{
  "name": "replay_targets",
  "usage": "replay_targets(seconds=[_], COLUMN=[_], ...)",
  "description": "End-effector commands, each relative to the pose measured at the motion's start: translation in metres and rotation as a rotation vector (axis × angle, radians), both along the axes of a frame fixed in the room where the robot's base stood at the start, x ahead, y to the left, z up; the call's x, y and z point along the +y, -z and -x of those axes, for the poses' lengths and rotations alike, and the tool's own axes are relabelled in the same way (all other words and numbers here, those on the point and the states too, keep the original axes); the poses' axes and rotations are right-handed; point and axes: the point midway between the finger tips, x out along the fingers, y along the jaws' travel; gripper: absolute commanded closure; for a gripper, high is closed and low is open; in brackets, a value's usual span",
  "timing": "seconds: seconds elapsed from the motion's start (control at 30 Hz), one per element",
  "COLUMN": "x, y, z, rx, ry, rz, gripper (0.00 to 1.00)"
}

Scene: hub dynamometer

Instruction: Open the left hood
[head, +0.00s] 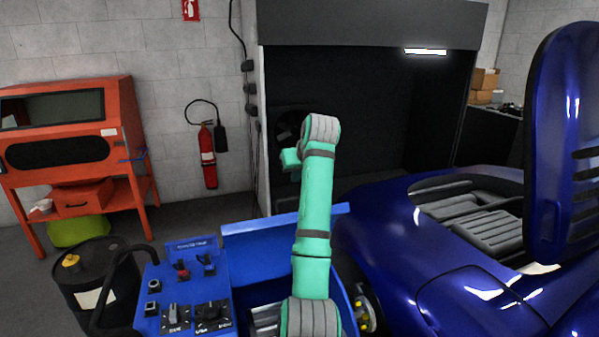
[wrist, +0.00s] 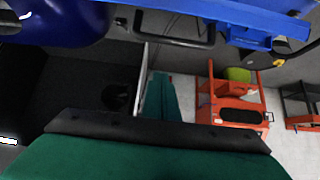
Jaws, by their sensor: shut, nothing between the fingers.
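A blue machine with a control panel (head: 185,285) stands at the lower middle of the head view. A raised blue panel (head: 285,238) runs along its back edge; I cannot tell if this is the left hood. A blue car (head: 440,260) stands to the right, with a tall vented blue hood (head: 565,150) standing upright at its right. My teal arm rises over the machine. My gripper (wrist: 160,76) shows in the wrist view as teal fingers, shut and empty, apart from the blue parts; the head view hides most of it.
An orange cabinet (head: 70,140) stands at the left wall, with a black drum (head: 98,285) in front. A red fire extinguisher (head: 208,157) hangs on the wall. A dark booth (head: 370,110) is behind the machine. Grey floor is clear between cabinet and booth.

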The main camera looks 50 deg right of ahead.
Motion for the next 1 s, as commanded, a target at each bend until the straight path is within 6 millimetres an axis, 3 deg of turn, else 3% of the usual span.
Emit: replay_targets(seconds=[0.3, 0.7, 1.0], x=[-0.011, 0.003, 0.007], y=[0.027, 0.039, 0.041], z=[-0.019, 0.006, 0.012], rx=[0.0, 0.0, 0.0], ry=[0.001, 0.001, 0.001], rz=[-0.001, 0.0, 0.0], gripper=[1.0, 1.0, 1.0])
